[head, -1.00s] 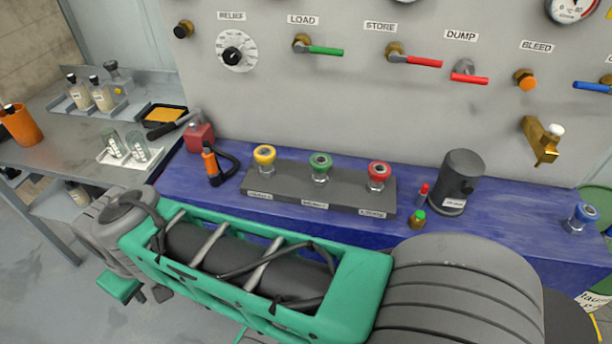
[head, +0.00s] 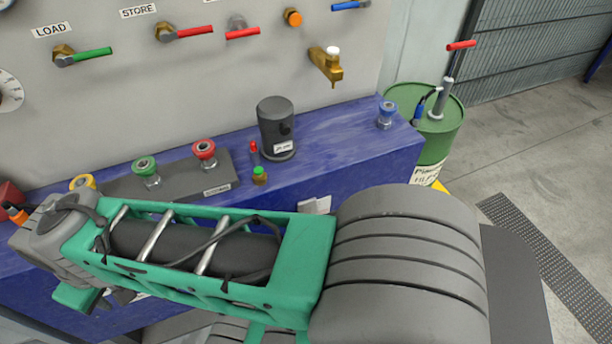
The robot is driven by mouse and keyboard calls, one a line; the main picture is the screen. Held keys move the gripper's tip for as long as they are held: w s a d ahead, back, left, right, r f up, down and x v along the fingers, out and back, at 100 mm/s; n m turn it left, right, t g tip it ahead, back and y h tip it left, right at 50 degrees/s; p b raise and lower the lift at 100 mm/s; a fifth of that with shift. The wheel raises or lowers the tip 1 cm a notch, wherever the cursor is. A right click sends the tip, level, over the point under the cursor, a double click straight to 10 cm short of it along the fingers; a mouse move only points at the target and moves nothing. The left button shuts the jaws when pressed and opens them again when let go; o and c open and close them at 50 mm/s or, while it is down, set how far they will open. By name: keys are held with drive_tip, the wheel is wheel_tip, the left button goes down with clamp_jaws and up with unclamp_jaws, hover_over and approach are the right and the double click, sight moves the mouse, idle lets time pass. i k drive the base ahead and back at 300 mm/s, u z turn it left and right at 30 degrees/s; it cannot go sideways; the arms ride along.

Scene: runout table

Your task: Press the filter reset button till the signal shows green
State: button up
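A black canister (head: 276,130) with a small white label, which looks like the filter, stands on the blue bench beneath the panel. A small red-topped pin (head: 253,152) stands close to its left side. A small brass fitting with a green top (head: 260,175) sits in front of it, near the bench's front edge. I cannot tell from the view which of these two is the button and which the signal. My green and grey arm crosses the lower picture in front of the bench. My gripper's fingers do not show.
Couplings, yellow (head: 83,183), green (head: 145,168) and red (head: 204,152), stand on a dark block left of the canister. A blue coupling (head: 387,114) stands at the bench's right end, beside a green drum (head: 447,125). A brass tap (head: 327,65) juts from the panel above. Floor at right is open.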

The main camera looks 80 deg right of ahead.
sight(258, 171)
drive_tip(key=z, duration=0.7)
drive_tip(key=i, duration=0.2)
drive_tip(key=z, duration=1.55)
drive_tip(key=k, duration=0.65)
drive_tip(key=z, duration=0.05)
drive_tip(key=i, duration=0.3)
drive_tip(key=u, duration=0.05)
